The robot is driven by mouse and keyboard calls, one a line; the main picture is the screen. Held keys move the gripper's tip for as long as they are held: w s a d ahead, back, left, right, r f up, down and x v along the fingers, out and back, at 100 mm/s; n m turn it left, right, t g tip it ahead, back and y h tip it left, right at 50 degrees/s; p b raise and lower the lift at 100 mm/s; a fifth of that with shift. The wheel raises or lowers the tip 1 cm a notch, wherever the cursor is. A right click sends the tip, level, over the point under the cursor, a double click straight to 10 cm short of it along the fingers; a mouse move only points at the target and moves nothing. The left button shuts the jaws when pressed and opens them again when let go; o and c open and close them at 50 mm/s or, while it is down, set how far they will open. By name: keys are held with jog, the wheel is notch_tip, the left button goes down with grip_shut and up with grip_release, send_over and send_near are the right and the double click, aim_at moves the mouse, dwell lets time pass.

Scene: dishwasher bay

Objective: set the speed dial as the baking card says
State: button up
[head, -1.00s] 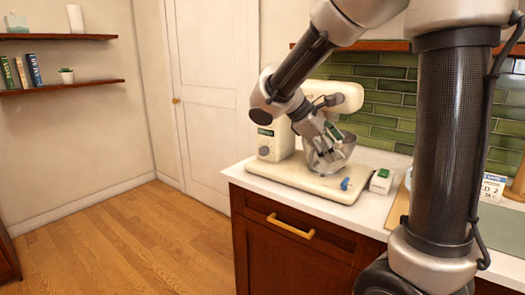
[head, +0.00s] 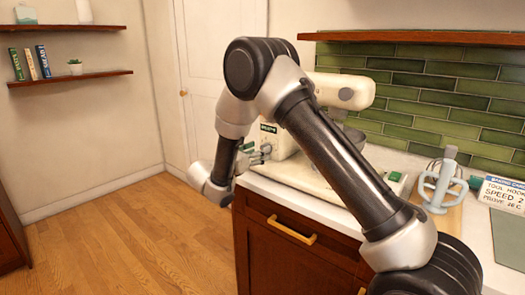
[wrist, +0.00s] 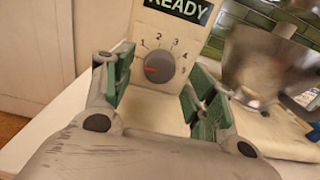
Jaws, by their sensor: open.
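The cream mixer (head: 340,90) stands on the counter, partly hidden by my arm in the head view. Its grey speed dial (wrist: 160,68) shows in the wrist view under a READY display (wrist: 178,8). Numbers 1 to 5 curve around the dial's top and right. Its red mark points left, below the 1. My gripper (wrist: 160,80) is open, its green pads on either side of the dial in that picture; contact is not visible. In the head view my gripper (head: 257,155) is at the mixer's left end. The baking card (head: 499,193) reads tool hook, speed 2.
The metal bowl (wrist: 265,65) is right of the dial in the wrist view. A pale blue beater-like tool (head: 440,187) is on the counter's right side, by the card. Wooden floor (head: 110,230) left of the cabinet is clear.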

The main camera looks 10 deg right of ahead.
jog(key=shift+x, duration=1.35)
jog(key=c, duration=1)
jog(key=shift+m, duration=0.4)
jog(key=m, duration=0.6)
jog(key=shift+s+d, duration=0.1)
jog(key=shift+s, duration=0.05)
jog(key=m, duration=0.7)
jog(key=shift+f, duration=0.15)
jog(key=shift+s+m, duration=0.1)
jog(key=shift+m, duration=0.2)
